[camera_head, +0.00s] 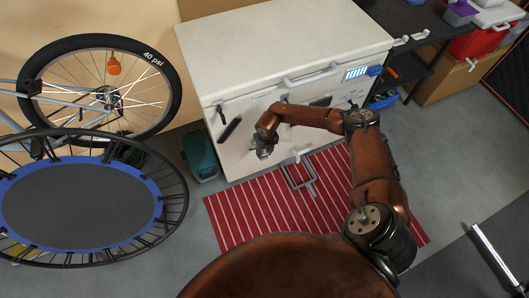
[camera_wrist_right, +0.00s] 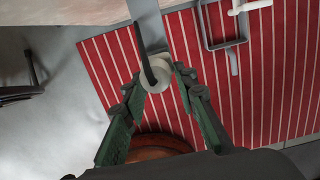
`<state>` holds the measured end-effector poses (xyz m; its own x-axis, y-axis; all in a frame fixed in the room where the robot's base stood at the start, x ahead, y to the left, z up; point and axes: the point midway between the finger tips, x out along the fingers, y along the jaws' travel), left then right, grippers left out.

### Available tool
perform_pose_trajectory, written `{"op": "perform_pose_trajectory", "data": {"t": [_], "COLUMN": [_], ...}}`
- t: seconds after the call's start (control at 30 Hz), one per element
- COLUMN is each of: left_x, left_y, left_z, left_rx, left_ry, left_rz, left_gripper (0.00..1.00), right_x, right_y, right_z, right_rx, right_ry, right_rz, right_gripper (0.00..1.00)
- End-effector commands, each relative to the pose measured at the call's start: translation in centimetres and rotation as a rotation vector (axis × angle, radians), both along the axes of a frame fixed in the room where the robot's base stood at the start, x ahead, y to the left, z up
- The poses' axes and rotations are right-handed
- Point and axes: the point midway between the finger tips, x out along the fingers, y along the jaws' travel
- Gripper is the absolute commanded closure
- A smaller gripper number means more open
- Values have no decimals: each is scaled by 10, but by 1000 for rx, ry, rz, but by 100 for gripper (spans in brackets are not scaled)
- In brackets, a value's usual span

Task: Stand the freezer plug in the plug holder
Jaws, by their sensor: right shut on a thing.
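My right gripper (camera_head: 264,151) is low in front of the white chest freezer (camera_head: 240,104), and its green fingers show in the right wrist view (camera_wrist_right: 160,88). It is shut on a small white round piece with a dark rod-like part, which looks like the freezer plug (camera_wrist_right: 163,68). The plug is hardly visible in the head view. A grey flat strip (camera_wrist_right: 147,22) lies just beyond the plug; I cannot tell whether they touch. A grey open frame (camera_head: 298,177), possibly the plug holder, stands beside the gripper, to its right, and shows in the right wrist view (camera_wrist_right: 204,30). My left gripper is not seen.
A white spout-like piece (camera_head: 298,156) is near the frame. A red striped mat (camera_head: 235,215) covers the floor before the freezer. A teal box (camera_head: 200,154), a trampoline (camera_head: 85,203) and a bicycle wheel (camera_head: 75,90) stand left. A dark shelf (camera_head: 428,57) is right.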

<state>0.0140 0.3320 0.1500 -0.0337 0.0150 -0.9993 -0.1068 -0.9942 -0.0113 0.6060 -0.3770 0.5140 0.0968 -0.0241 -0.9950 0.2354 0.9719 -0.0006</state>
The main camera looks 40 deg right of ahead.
Motion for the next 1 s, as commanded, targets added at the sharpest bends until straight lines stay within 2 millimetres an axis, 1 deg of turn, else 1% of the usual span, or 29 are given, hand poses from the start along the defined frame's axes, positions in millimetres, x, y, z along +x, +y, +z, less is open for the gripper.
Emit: {"op": "perform_pose_trajectory", "data": {"t": [0.17, 0.2, 0.43, 0.5, 0.67, 0.87, 0.9, 1.0], "left_x": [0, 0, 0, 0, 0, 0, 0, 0], "left_y": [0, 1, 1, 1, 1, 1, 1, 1], "left_z": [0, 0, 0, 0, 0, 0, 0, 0], "left_rx": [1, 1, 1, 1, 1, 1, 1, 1], "left_ry": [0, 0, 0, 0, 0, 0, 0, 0], "left_rz": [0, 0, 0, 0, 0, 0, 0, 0], "left_gripper": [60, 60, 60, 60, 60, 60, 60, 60], "right_x": [0, 0, 0, 0, 0, 0, 0, 0], "right_y": [0, 0, 0, 0, 0, 0, 0, 0], "right_z": [-1, -1, -1, -1, -1, -1, -1, -1], "right_rx": [0, 0, 0, 0, 0, 0, 0, 0], "right_ry": [0, 0, 0, 0, 0, 0, 0, 0], "right_rz": [0, 0, 0, 0, 0, 0, 0, 0], "right_gripper": [100, 72, 56, 53, 53, 40, 38, 38]}}
